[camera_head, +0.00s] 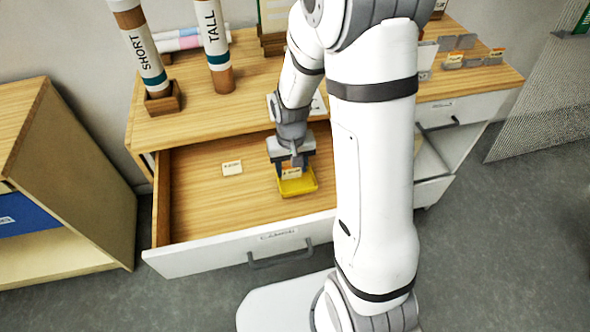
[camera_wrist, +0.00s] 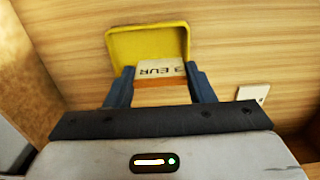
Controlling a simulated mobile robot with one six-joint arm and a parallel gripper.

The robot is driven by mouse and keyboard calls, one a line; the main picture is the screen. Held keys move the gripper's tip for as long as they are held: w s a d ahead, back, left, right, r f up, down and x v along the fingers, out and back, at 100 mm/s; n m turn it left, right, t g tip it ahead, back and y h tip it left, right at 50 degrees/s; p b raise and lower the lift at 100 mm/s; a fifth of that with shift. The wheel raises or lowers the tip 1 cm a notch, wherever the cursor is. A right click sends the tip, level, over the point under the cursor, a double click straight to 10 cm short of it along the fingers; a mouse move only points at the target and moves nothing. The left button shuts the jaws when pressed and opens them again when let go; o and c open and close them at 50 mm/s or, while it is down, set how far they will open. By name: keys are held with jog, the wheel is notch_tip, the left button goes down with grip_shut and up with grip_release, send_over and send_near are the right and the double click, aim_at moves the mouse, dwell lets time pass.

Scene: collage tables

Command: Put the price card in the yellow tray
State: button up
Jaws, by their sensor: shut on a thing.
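The price card (camera_wrist: 160,70), cream with an orange band and the print "EUR", is between the fingers of my gripper (camera_wrist: 160,88), which is shut on it. In the head view my gripper (camera_head: 291,165) points down into the open drawer, with the card (camera_head: 291,173) at its tips. The yellow tray (camera_head: 298,186) lies on the drawer floor just beneath and in front of the card. In the wrist view the yellow tray (camera_wrist: 148,36) shows just beyond the card and is partly hidden by it. I cannot tell whether the card touches the tray.
A second card (camera_head: 232,168) lies on the drawer floor to the left. The open drawer (camera_head: 262,246) has a white front with a dark handle. Tubes marked SHORT (camera_head: 146,55) and TALL (camera_head: 214,45) stand on the tabletop behind. The drawer's left part is mostly bare.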

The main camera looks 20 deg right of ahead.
aim_at(291, 172)
jog(key=shift+f, duration=1.1)
jog(key=shift+f, duration=0.15)
jog(key=o, duration=0.9)
jog(key=shift+o, duration=0.2)
